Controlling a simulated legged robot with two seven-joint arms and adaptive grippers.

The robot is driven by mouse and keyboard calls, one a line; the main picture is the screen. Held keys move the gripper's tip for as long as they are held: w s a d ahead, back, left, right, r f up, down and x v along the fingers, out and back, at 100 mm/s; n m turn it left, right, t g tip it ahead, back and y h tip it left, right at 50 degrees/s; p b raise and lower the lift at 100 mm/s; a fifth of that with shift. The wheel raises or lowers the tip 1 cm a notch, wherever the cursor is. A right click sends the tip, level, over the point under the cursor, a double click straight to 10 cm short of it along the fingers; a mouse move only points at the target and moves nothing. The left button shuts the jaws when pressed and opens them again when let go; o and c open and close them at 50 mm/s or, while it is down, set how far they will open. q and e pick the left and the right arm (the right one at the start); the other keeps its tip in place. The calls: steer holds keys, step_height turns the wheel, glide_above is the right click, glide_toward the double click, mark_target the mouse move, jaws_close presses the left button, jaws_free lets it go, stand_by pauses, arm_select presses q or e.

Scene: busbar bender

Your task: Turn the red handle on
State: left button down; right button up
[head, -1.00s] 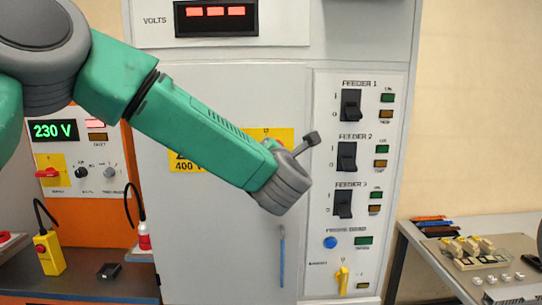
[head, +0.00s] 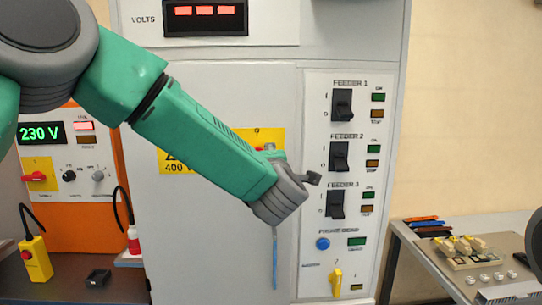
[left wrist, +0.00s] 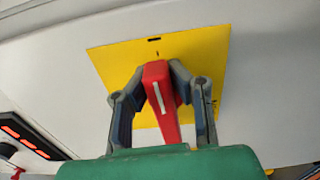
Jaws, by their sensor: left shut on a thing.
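The red handle (left wrist: 161,100) has a white stripe and stands out from a yellow plate (left wrist: 205,50) in the left wrist view. My left gripper (left wrist: 163,70) is shut on the handle, with one dark finger on each side of it. In the head view a small bit of red handle (head: 269,147) shows above my green arm, against the yellow plate (head: 268,133) on the grey cabinet door. My wrist hides the fingers and most of the handle there. The handle's exact angle is hard to tell.
Right of my wrist is a panel with black feeder switches (head: 339,157) and a yellow knob (head: 337,281). An orange unit (head: 95,210) with a 230 V display stands at the left. A side table (head: 420,262) holds small parts at the right.

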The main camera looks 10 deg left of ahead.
arm_select(q)
steer(key=shift+f+m, duration=0.3)
steer(key=shift+f, duration=0.2)
steer(key=c, duration=1.4)
jaws_free()
steer(key=shift+c, duration=0.2)
steer(key=shift+w+a+r, duration=0.1)
steer(key=shift+a, duration=0.05)
steer(key=shift+r, duration=0.15)
steer(key=shift+s, duration=0.4)
steer(key=v, duration=1.1)
